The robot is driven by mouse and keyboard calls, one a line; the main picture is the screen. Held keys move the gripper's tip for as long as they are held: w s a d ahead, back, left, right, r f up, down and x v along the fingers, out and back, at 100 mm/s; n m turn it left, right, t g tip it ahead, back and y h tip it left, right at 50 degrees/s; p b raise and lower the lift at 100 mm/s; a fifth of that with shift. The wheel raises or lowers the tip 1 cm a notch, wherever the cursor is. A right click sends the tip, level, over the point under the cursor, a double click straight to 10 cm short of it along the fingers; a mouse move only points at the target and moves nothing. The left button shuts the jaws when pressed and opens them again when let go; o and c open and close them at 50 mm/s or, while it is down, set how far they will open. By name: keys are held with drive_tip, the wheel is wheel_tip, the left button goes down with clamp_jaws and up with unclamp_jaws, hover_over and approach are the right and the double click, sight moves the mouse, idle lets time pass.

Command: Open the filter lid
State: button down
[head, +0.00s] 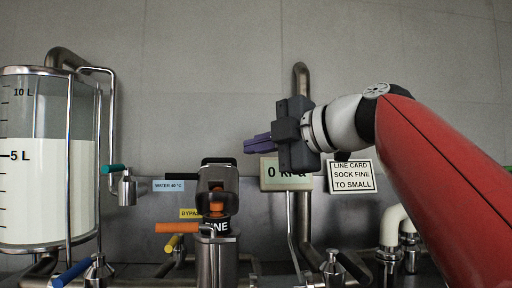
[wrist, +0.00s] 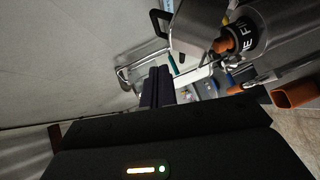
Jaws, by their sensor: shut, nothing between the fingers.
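The filter (head: 216,258) is a steel upright housing labelled FINE, low in the middle of the head view. Its lid (head: 217,178) has a dark handle and an orange part below it; I cannot tell how far it stands open. In the wrist view the lid (wrist: 198,28) shows as a grey steel piece with a dark loop handle, beside the FINE label and an orange knob. My gripper (head: 246,146) is shut and empty, above and to the right of the filter in the head view, apart from it. Its purple fingers (wrist: 157,72) also show in the wrist view.
A milk tank (head: 45,190) with a litre scale stands at left. An orange lever (head: 178,228) juts left by the filter. A pressure display (head: 272,171), a line card (head: 351,177) and steel pipes (head: 302,80) are behind. The wall above is clear.

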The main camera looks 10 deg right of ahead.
sight(217, 159)
drive_tip(key=p+x, duration=0.1)
drive_tip(key=x, duration=0.6)
drive_tip(key=shift+w+a, duration=0.1)
drive_tip(key=shift+w, duration=0.15)
drive_tip(key=shift+w+f+p, duration=0.15)
drive_tip(key=shift+w, duration=0.45)
drive_tip(key=shift+w+f+p, duration=0.15)
drive_tip(key=shift+w, duration=0.4)
drive_tip(key=shift+w+f, duration=0.15)
drive_tip(key=shift+w, duration=0.4)
drive_tip(key=shift+w, duration=0.1)
